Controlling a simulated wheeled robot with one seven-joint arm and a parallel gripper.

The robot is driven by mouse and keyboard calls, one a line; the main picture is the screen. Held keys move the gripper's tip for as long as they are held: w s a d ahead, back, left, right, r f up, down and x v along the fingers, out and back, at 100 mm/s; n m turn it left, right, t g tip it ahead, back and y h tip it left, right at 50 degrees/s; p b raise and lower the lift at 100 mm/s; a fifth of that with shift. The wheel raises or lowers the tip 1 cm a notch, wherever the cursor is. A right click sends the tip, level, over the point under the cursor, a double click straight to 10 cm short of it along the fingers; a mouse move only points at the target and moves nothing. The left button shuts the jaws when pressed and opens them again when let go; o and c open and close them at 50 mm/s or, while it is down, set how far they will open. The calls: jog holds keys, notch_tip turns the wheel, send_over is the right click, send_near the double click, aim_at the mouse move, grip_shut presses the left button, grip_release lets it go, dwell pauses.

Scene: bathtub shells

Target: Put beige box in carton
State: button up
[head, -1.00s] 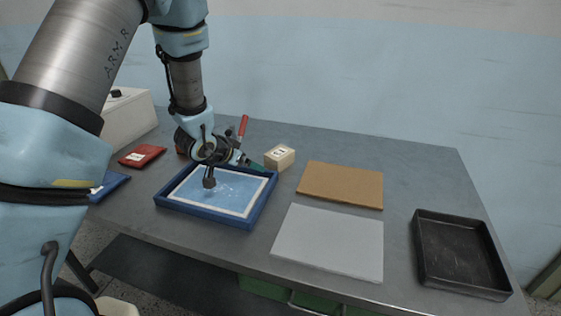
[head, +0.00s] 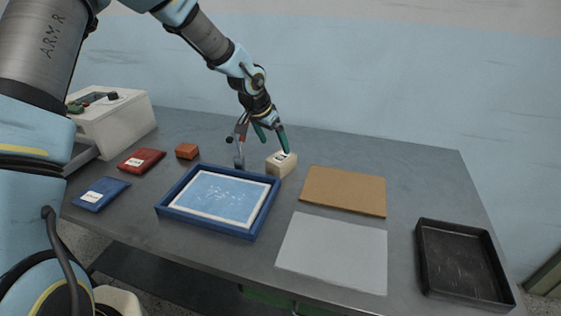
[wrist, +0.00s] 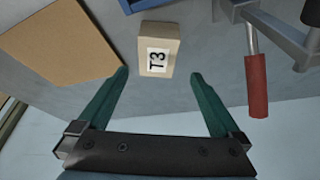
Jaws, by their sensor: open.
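The beige box (head: 281,164) sits on the grey table behind the blue tray, with a white label on top. In the wrist view the beige box (wrist: 170,28) shows a "T3" label. My gripper (head: 272,143) is open and empty at the box, its green fingers reaching down close to it. In the wrist view my gripper (wrist: 160,75) has one fingertip on each side of the box's near end, with gaps. Whether the fingers are at the box's height is unclear. No upright carton is plain to see; a flat brown board (head: 343,190) lies right of the box.
A blue-rimmed tray (head: 246,226), a pale grey sheet (head: 333,253) and a black tray (head: 465,262) lie in front and right. A red-handled clamp (wrist: 257,80) stands beside the gripper. A red packet (head: 141,160), blue packet (head: 101,194) and brown block (head: 187,151) lie left.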

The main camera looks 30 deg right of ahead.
aim_at(281, 157)
jog(key=x, duration=0.3)
jog(key=shift+d+f+p, duration=0.3)
jog(key=shift+f+p, duration=0.2)
jog(key=shift+p, duration=0.2)
jog(key=shift+p+x, duration=0.8)
jog(key=shift+x, duration=1.3)
jog(key=shift+s, duration=0.1)
jog(key=c, duration=1.5)
jog(key=shift+d+r, duration=0.1)
grip_shut()
